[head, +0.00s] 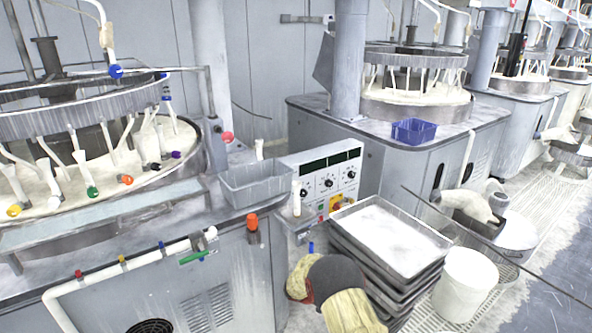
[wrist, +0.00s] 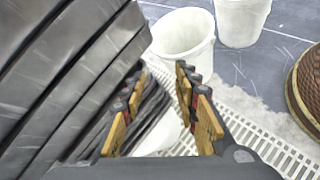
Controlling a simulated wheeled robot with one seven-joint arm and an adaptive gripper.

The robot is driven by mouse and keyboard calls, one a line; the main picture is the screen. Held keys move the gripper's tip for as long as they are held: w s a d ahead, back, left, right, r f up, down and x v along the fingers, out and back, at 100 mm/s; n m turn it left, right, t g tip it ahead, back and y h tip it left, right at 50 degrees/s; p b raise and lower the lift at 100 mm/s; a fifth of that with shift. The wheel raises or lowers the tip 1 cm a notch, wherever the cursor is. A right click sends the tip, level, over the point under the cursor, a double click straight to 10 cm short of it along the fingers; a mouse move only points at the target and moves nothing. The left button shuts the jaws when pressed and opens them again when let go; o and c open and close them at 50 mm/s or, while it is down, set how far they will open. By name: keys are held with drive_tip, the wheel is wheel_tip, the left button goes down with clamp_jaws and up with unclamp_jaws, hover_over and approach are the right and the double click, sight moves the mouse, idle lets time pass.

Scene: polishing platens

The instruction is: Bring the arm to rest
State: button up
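My gripper (wrist: 160,82) shows in the wrist view with its two tan-padded fingers apart. Nothing is held between them; a white bucket (wrist: 185,38) and the floor show beyond the gap. The left finger is beside a stack of dark trays (wrist: 60,75); I cannot tell whether they touch. I cannot make out my gripper in the head view.
In the head view, stacked grey trays (head: 345,232) hold white material, with a white bucket (head: 466,285) to their right. A dark rounded thing with tan parts (head: 335,278) is in front. Polishing machines (head: 90,205) stand left and behind. A grey bin (head: 262,182) sits nearby.

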drive_tip(key=s+a+r+m+t+y+p, duration=0.2)
drive_tip(key=s+r+m+y, duration=0.3)
drive_tip(key=s+r, duration=1.4)
drive_tip(key=s+a+r+m+t+y+p, duration=0.1)
drive_tip(key=s+r+m+t+y+p, duration=0.2)
drive_tip(key=s+r, duration=1.7)
wheel_tip(320, 180, up, 6)
drive_tip(key=m+y, duration=0.3)
drive_tip(key=m, duration=0.2)
drive_tip(key=shift+a+m+y, duration=0.3)
drive_tip(key=shift+a, duration=0.05)
drive_tip(key=shift+r, duration=0.1)
